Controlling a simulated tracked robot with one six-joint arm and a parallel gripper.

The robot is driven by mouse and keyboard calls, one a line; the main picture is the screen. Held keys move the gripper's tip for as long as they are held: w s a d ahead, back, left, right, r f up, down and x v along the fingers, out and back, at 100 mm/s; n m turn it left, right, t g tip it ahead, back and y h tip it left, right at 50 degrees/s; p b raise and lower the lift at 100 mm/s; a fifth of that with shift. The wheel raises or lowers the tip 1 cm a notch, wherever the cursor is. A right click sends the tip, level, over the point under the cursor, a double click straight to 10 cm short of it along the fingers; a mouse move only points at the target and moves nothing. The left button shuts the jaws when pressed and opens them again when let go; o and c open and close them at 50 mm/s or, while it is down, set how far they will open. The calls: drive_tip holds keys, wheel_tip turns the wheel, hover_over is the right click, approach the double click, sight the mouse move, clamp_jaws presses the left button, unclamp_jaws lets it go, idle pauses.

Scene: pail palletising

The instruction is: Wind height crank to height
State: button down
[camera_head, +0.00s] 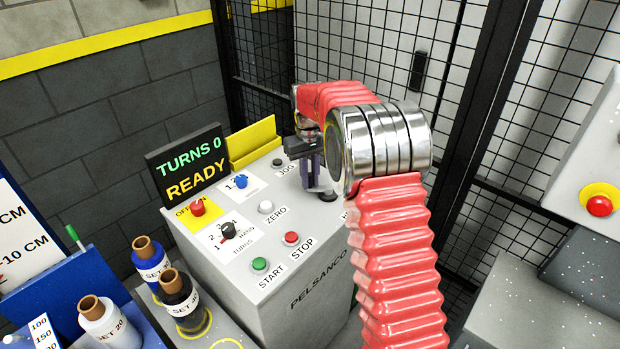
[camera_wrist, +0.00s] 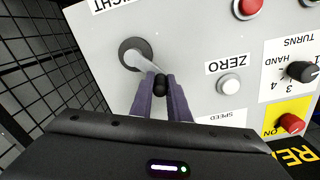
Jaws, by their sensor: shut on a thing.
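The height crank (camera_wrist: 140,58) is on the grey control panel, with a dark round hub, a light metal arm and a black knob. My gripper (camera_wrist: 162,90) is shut on the crank's black knob, with a purple finger on each side of it. In the head view my gripper (camera_head: 312,168) reaches down to the panel's far right, beside the dark crank hub (camera_head: 328,195), and hides most of the crank. The display (camera_head: 187,165) reads "TURNS 0" and "READY". The label by the crank is partly cut off in the wrist view and ends in "IGHT".
The panel (camera_head: 318,248) also bears a ZERO button (camera_head: 266,207), a red STOP button (camera_head: 291,238), a green START button (camera_head: 259,264) and a black turns dial (camera_head: 228,230). Labelled spools (camera_head: 150,258) stand left. A black mesh fence (camera_head: 262,60) rises behind the panel.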

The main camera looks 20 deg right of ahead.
drive_tip(key=shift+a+r, duration=0.1)
drive_tip(key=c, duration=1.7)
unclamp_jaws()
wheel_tip(320, 180, up, 14)
drive_tip(key=shift+a+f, duration=0.1)
drive_tip(key=shift+f, duration=0.1)
